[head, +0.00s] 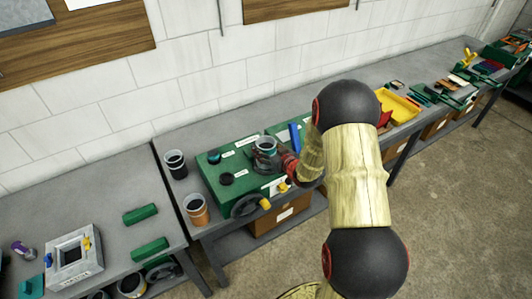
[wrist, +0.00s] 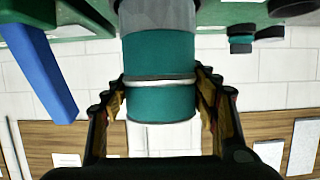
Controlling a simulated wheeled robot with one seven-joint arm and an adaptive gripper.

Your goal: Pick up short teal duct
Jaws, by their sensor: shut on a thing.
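The short teal duct (wrist: 160,60) is a teal cylinder with a silver band, central in the wrist view, which looks upside down. A grey cylindrical part (wrist: 157,15) adjoins its end at the top of that view. My gripper (wrist: 160,98) has one finger on each side of the duct, near the band, and is shut on it. In the head view the duct (head: 265,144) is upright over the green fixture (head: 215,172), with my gripper (head: 277,157) at its right side. Whether its base touches the fixture cannot be told.
A blue bar (head: 294,137) stands close right of the duct; it also shows in the wrist view (wrist: 40,65). Dark round pieces (head: 227,179) sit on the fixture. An orange-banded cup (head: 196,210) and a dark cup (head: 175,164) stand left. A yellow tray (head: 395,107) lies right.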

